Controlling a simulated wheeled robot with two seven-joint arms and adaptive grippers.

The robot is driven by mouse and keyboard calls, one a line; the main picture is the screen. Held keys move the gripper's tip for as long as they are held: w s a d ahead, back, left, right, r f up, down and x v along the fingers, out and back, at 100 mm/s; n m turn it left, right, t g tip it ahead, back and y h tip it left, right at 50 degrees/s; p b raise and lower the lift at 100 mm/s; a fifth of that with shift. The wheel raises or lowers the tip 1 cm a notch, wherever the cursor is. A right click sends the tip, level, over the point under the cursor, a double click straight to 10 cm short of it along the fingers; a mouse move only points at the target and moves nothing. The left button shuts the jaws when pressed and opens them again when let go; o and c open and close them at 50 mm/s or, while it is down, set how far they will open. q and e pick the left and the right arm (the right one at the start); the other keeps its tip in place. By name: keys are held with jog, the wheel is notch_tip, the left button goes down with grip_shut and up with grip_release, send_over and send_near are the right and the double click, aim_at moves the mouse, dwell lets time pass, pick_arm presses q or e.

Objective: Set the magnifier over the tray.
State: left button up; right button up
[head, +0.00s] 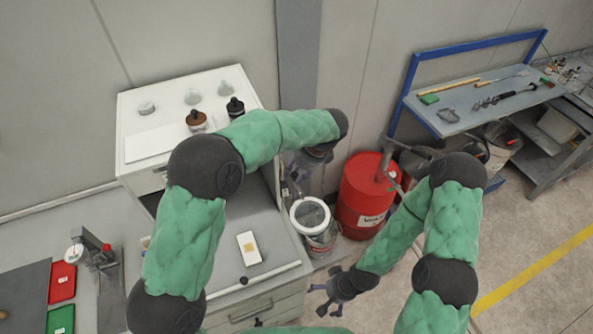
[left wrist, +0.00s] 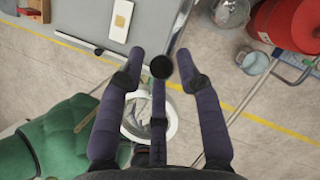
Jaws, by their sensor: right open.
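A round white-rimmed magnifier (head: 311,214) appears below my left gripper (head: 294,180) in the head view, in front of a bucket. Its white ring also shows behind the fingers in the left wrist view (left wrist: 131,128). A small white tray (head: 254,259) with a tan square lies on the grey counter, to the lower left of the ring. The tray also shows at the top of the left wrist view (left wrist: 117,34). My left fingers (left wrist: 160,62) stand apart around a dark round knob; their grip is unclear. My right gripper (head: 338,288) is open and empty, low in front of the counter.
A red drum (head: 362,190) stands right of the bucket (head: 322,243). A white cabinet top (head: 150,143) holds bottles at the back left. A red tray (head: 62,283) and a green tray (head: 60,320) lie far left. A blue-framed bench (head: 480,105) stands at the right.

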pick_arm(q)
grip_shut()
jog(key=a+m+t+h+p, duration=0.2)
jog(key=a+m+p, duration=0.3)
jog(key=a+m, duration=0.6)
jog(key=shift+w+a+r+t+h+p, duration=0.2)
jog(key=shift+w+t+h+p, duration=0.1)
jog(key=shift+t+h+p, duration=0.15)
jog(key=shift+f, duration=0.1)
jog(key=o, duration=0.5)
grip_release()
jog(key=shift+o, duration=0.2)
